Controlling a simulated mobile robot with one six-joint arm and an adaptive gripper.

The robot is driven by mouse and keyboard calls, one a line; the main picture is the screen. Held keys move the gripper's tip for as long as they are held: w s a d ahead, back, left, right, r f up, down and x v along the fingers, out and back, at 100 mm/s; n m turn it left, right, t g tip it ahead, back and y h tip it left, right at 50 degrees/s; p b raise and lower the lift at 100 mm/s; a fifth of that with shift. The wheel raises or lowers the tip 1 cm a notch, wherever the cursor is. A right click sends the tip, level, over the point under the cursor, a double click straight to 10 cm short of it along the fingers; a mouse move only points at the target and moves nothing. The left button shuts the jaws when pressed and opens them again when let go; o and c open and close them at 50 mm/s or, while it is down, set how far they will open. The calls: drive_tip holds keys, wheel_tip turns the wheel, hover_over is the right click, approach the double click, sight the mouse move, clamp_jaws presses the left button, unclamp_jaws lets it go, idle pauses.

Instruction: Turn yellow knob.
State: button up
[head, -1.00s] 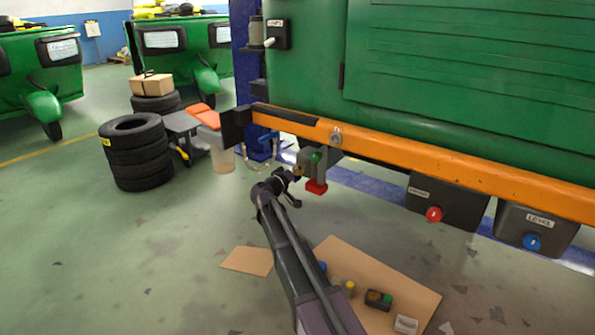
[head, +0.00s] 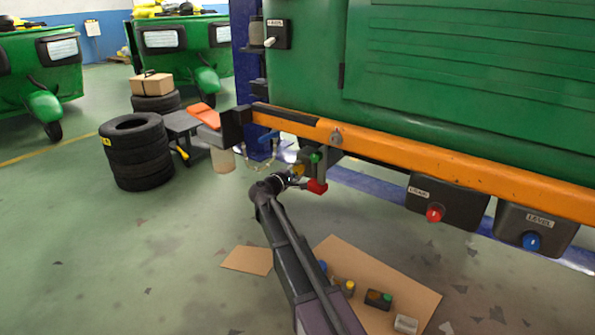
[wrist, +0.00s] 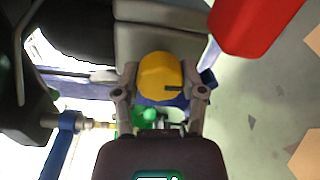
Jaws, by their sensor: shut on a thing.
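The yellow knob (wrist: 158,72) is round with a dark slot on its right side. In the wrist view it sits between the two fingers of my gripper (wrist: 160,88), which are shut on it from left and right. In the head view the knob (head: 298,170) shows as a small yellow patch under the orange rail, and my gripper (head: 292,176) is at it. The finger contact is too small to see there.
A green knob (head: 316,157) and a red part (head: 317,186) are close beside the yellow knob. The orange rail (head: 430,157) runs above. Boxes with a red knob (head: 434,214) and a blue knob (head: 532,241) hang to the right. Stacked tires (head: 137,155) stand left.

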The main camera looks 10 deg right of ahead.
drive_tip(key=n, duration=0.4)
drive_tip(key=shift+w, duration=0.1)
drive_tip(key=shift+n, duration=1.9)
drive_tip(key=o, duration=1.2)
drive_tip(key=shift+c, duration=0.2)
drive_tip(key=v, duration=0.7)
drive_tip(key=shift+s+a, duration=0.2)
drive_tip(key=shift+s, duration=0.05)
drive_tip(key=shift+f, duration=0.15)
